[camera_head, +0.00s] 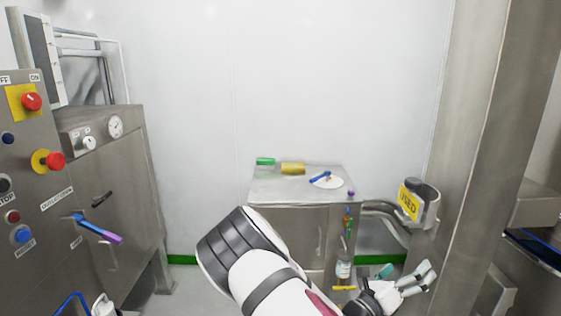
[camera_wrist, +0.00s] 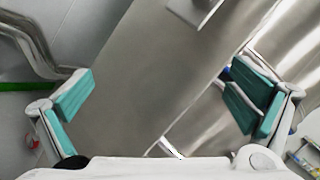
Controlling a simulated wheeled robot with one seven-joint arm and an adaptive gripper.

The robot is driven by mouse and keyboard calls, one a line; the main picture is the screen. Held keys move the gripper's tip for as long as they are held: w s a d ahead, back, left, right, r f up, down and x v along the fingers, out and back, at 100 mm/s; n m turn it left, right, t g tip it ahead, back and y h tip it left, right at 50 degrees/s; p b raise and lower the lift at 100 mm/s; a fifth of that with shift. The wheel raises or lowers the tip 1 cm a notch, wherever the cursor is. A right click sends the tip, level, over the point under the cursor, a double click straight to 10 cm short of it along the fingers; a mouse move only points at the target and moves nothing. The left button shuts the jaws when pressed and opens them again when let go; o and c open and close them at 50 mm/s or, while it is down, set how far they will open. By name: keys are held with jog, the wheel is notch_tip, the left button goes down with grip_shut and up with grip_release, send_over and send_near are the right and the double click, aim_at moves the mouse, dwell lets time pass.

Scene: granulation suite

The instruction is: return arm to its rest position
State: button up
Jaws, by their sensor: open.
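My gripper (camera_head: 408,280) is at the lower right of the head view, at the end of my white and grey arm, in front of the metal column. In the wrist view my gripper (camera_wrist: 160,105) shows its teal-padded fingers spread wide at left and right. It is open, with nothing between the fingers. Behind the fingers the wrist view shows a bare metal surface. My arm hides part of the floor and the lower left of the cabinet.
A metal cabinet (camera_head: 270,190) stands against the back wall with a white plate (camera_head: 335,183) and a yellow item (camera_head: 293,168) on top. A control panel (camera_head: 45,190) stands at left.

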jog(key=s+d+r+m+g+y+p, duration=0.1)
jog(key=s+r+m+g+y, duration=0.1)
jog(key=s+r+m+g, duration=0.4)
jog(key=s+d+r+m+g+y+p, duration=0.1)
jog(key=s+m+g+y, duration=0.15)
jog(key=s+m, duration=0.5)
jog(key=s+d+r+m+g+y, duration=0.1)
jog(key=s+r+m+g+y, duration=0.1)
jog(key=s+r+m+g, duration=0.35)
jog(key=s+a+r+m+t+y+p, duration=0.3)
jog(key=s+a+r+m+t+y, duration=0.3)
jog(key=s+a+r+m+y, duration=0.4)
jog(key=s+a+r+m, duration=0.2)
jog(key=s+a+m, duration=0.1)
jog(key=s+a, duration=0.2)
jog(key=shift+a+m+t, duration=0.25)
jog(key=shift+m+t, duration=0.05)
jog(key=shift+s+y, duration=0.1)
jog(key=shift+y, duration=0.15)
jog(key=shift+c, duration=0.2)
